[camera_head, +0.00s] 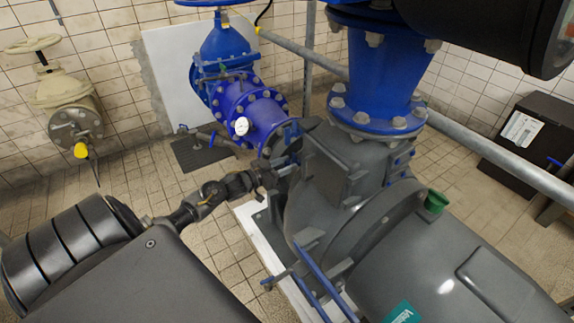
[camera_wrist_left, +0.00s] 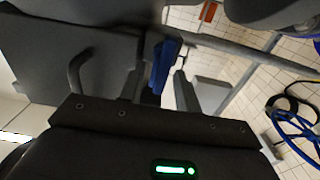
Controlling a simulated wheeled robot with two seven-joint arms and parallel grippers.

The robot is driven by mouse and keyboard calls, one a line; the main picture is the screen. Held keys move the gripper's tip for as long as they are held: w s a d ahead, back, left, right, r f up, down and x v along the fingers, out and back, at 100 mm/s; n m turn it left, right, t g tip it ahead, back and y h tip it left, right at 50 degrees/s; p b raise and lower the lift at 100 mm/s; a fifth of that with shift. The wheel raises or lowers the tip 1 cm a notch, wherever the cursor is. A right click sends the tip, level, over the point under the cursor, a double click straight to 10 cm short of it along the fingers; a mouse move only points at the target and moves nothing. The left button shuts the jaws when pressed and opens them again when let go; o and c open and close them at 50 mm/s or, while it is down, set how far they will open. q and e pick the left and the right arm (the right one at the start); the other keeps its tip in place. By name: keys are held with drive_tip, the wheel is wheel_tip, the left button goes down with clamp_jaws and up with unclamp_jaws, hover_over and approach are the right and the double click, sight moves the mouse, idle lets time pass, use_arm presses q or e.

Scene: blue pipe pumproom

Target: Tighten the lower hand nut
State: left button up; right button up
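In the left wrist view a blue, handle-shaped part (camera_wrist_left: 163,66), which looks like a hand nut, stands between the fingers of my left gripper (camera_wrist_left: 132,78). The fingers are well apart, and the blue part sits nearer the right finger; I see no clear grip on it. In the head view my left arm comes in from the lower left, and its slim dark end (camera_head: 272,172) reaches the left side of the grey pump casing (camera_head: 318,212). Small blue parts (camera_head: 291,131) show there, but which is the lower nut is hard to tell. My right gripper is out of view.
A blue vertical pipe (camera_head: 378,75) rises from the pump. A blue valve and pipe (camera_head: 250,105) stand behind it. Blue bars (camera_head: 312,288) lie low beside the casing. A grey rail (camera_head: 480,135) crosses at right. Tiled floor is open at left (camera_head: 150,170).

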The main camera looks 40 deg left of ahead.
use_arm(q)
drive_tip(key=shift+w+d, duration=0.1)
drive_tip(key=shift+w, duration=0.25)
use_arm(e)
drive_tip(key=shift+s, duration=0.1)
use_arm(q)
drive_tip(key=shift+c, duration=0.4)
clamp_jaws()
